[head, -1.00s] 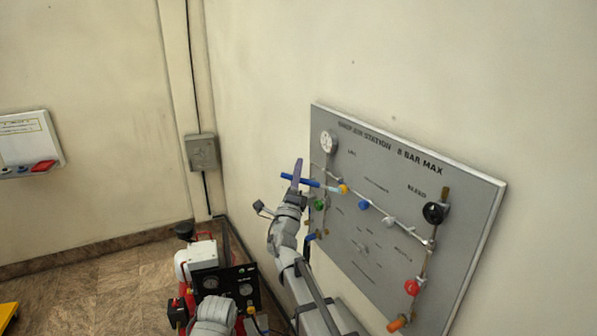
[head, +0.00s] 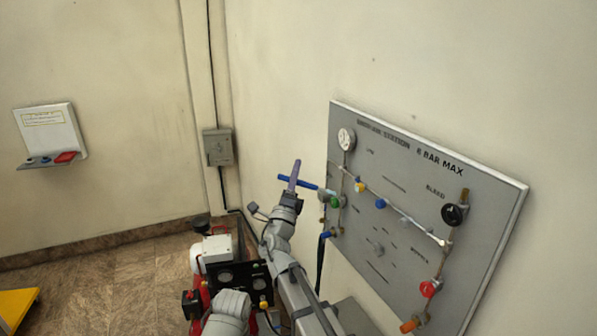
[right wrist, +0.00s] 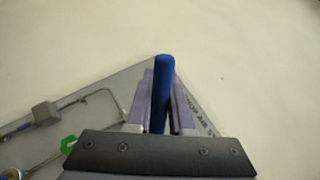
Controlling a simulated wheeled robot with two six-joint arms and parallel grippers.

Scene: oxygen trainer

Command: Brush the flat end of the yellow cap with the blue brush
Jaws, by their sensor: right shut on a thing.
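My right gripper (head: 294,178) has purple fingers shut on the blue brush (head: 284,178). In the head view the brush lies crosswise in the fingers, with its pale head (head: 326,192) towards the panel. The yellow cap (head: 360,187) is on the panel's upper left pipework, a little right of the brush head, with a visible gap in the picture. In the right wrist view the blue handle (right wrist: 163,90) stands between the two fingers. The brush head and the yellow cap are not clearly seen there. My left gripper is not in view.
The grey wall panel (head: 400,270) carries a gauge (head: 346,138), a green knob (head: 335,202), a blue cap (head: 380,203), a black knob (head: 454,214) and a red knob (head: 429,288). A red and white compressor (head: 212,250) stands on the floor. Open air lies left of the panel.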

